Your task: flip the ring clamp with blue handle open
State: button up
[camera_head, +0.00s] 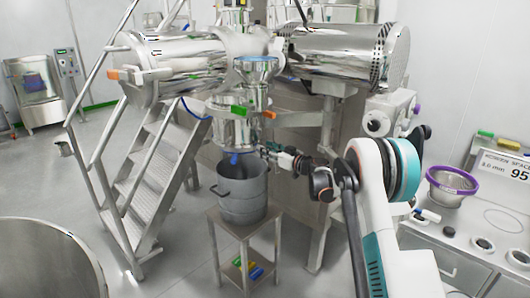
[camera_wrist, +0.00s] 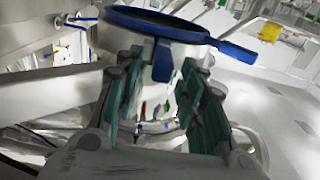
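The ring clamp (camera_wrist: 140,20) is a dark blue ring around a pale metal body at the top of the wrist view. Its blue handle (camera_wrist: 234,49) sticks out to the right. A blue tab (camera_wrist: 163,62) hangs from the ring between the fingertips of my gripper (camera_wrist: 161,65). Both fingers stand apart, with visible gaps beside the tab; I see no grip on it. In the head view my gripper (camera_head: 268,149) is beside the lower end of the steel vessel. A blue part (camera_head: 235,158) shows there, left of my gripper; I cannot tell whether it is the clamp.
A steel pot (camera_head: 241,196) stands below the vessel on a small metal table (camera_head: 236,217). Metal stairs (camera_head: 150,185) rise on the left. A counter with a purple-rimmed bowl (camera_head: 453,183) is on the right. Open floor lies left of the stairs.

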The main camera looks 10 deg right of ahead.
jog(key=shift+w+a, duration=0.4)
jog(key=shift+w, duration=0.15)
grip_shut()
jog(key=s+a+m+t+h, duration=0.2)
jog(key=s+a+m+h, duration=0.1)
jog(key=a, duration=0.3)
jog(key=shift+a+h, duration=0.2)
jog(key=shift+h, duration=0.4)
grip_release()
jog(key=shift+s, duration=0.15)
